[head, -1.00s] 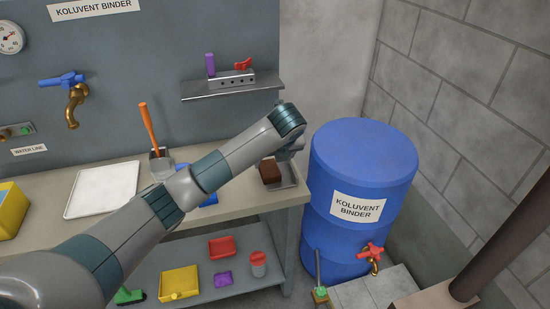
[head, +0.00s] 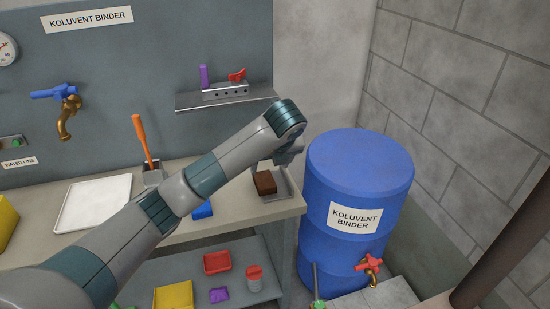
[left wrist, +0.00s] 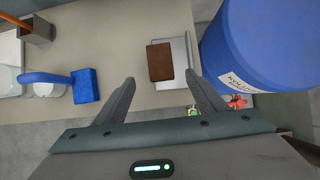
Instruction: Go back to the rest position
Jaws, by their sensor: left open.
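My left arm reaches across the head view from the lower left, and its gripper (head: 284,158) hangs over the right end of the bench. In the left wrist view my left gripper (left wrist: 158,92) is open with its two fingers wide apart and nothing between them. Past the fingertips a brown block (left wrist: 160,62) lies on a metal tray (left wrist: 182,48) on the bench. The brown block also shows in the head view (head: 265,183), close by the gripper. My right gripper is not in view.
A blue barrel (head: 352,190) labelled Koluvent Binder stands right of the bench, with a red tap (head: 369,264). A wall shelf (head: 225,97) is behind. Bins and a red-lidded jar (head: 254,278) sit on the lower shelf.

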